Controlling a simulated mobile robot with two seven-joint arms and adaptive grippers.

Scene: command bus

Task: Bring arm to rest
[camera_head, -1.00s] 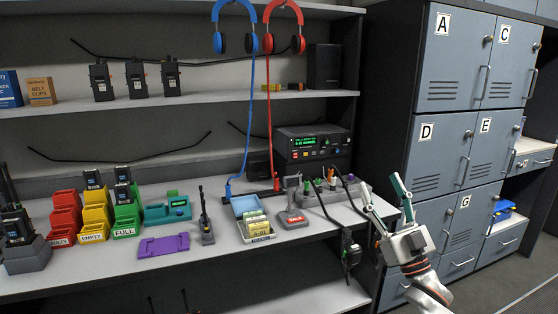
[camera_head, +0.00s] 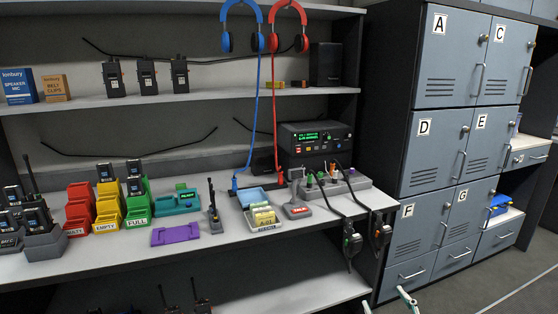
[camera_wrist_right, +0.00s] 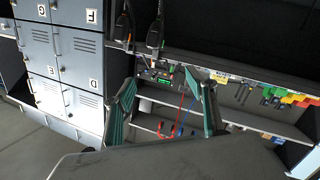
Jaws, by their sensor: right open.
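My right gripper (camera_head: 384,302) shows only at the bottom edge of the head view, below the hanging handsets. Just its fingertips are in frame; the rest of the arm is cut off. In the right wrist view its two green-padded fingers (camera_wrist_right: 161,88) are spread apart with nothing between them. That wrist view is turned upside down, with the lockers on the left and the workbench shelves on the right. My left arm and gripper are not in view.
The workbench (camera_head: 240,255) carries colored bins (camera_head: 107,213), a purple plate (camera_head: 175,234), a card tray (camera_head: 263,227) and radios (camera_head: 40,230). Two handsets (camera_head: 352,243) hang over its front edge. Lettered lockers (camera_head: 432,150) stand right. Open floor (camera_head: 500,275) lies in front of them.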

